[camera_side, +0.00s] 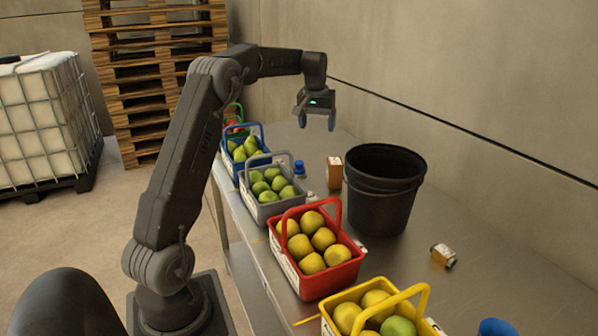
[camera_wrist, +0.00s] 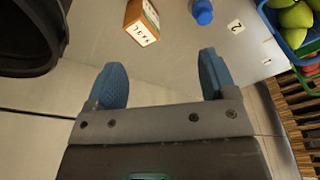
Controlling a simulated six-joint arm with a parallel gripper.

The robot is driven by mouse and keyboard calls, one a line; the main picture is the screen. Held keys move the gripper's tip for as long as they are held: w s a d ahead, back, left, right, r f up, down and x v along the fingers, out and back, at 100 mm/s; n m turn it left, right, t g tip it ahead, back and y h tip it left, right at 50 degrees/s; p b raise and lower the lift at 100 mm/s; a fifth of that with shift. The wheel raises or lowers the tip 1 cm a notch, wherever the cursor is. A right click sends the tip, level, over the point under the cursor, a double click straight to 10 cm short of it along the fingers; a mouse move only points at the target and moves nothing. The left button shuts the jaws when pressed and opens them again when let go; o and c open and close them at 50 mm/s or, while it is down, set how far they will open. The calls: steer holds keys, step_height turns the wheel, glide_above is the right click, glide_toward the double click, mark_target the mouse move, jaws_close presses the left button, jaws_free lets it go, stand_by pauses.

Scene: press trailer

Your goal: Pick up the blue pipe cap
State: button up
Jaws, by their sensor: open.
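The blue pipe cap (camera_side: 299,167) stands on the metal table behind the grey basket, left of an orange-brown box. In the wrist view the cap (camera_wrist: 202,12) is near the top edge, beyond my right-hand fingertip and apart from it. My gripper (camera_side: 316,116) is raised above the far part of the table, and nothing is between its fingers. In the wrist view my gripper (camera_wrist: 160,78) shows its two blue fingers spread wide apart.
An orange-brown box (camera_side: 334,173) and a black bucket (camera_side: 381,190) stand right of the cap. Several fruit baskets line the left edge, including a grey basket (camera_side: 268,207), a blue one (camera_side: 232,165) and a red one (camera_side: 326,279). A small bottle (camera_side: 443,256) lies right.

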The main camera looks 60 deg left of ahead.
steer(key=n, duration=0.2)
glide_toward(299, 162)
steer(key=shift+g, duration=0.4)
steer(key=f, duration=0.6)
steer(key=shift+w+a, duration=0.2)
steer(key=shift+a, duration=0.05)
steer(key=shift+w+a+f, duration=0.15)
steer(key=shift+f, duration=0.8)
steer(key=shift+w+a+f, duration=0.15)
steer(key=shift+w+f, duration=0.05)
steer(key=shift+f, duration=0.8)
steer(key=shift+w+a+f, duration=0.15)
steer(key=shift+f, duration=0.8)
steer(key=c, duration=1.1)
